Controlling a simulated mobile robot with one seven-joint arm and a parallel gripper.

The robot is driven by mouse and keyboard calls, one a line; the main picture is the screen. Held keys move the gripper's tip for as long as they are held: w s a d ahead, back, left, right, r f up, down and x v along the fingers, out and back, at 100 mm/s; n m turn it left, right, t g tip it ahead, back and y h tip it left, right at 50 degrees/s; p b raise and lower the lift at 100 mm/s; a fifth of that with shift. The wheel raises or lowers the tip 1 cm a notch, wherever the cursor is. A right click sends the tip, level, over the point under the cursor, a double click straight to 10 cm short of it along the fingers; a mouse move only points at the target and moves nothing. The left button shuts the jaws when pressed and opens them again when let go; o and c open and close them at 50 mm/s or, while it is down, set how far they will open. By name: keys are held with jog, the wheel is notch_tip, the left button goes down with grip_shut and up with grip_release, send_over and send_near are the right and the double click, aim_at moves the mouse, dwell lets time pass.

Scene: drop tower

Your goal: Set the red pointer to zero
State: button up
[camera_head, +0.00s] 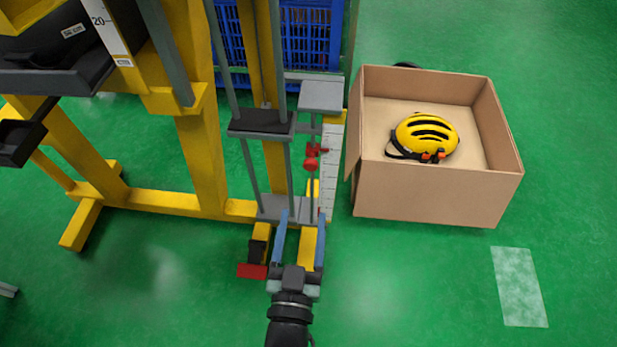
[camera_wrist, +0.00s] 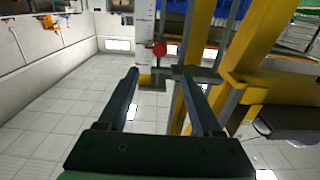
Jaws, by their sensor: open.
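The red pointer (camera_head: 311,163) sits on a thin vertical rod of the drop tower, beside a white ruler (camera_head: 330,180). Its rounded red knob also shows in the wrist view (camera_wrist: 158,49), beyond and between my fingertips, against the white ruler (camera_wrist: 145,25). The ruler's numbers are too small to read, so I cannot tell the pointer's value. My gripper (camera_head: 303,213) is open and empty, its two long fingers spread apart. It is in front of the tower, lower in the head view than the pointer and not touching it.
The tower's yellow frame (camera_head: 203,150) and grey guide rods stand close around the pointer. A dark block (camera_head: 262,123) sits between the rods. A cardboard box (camera_head: 440,195) with a yellow helmet (camera_head: 426,133) stands right of the ruler. Green floor is clear in front.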

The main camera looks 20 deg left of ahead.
aim_at(310, 167)
jog(key=b+x, duration=0.1)
jog(key=x, duration=1)
jog(key=shift+b, duration=0.4)
jog(key=shift+c, duration=0.3)
grip_shut()
dwell(0.5)
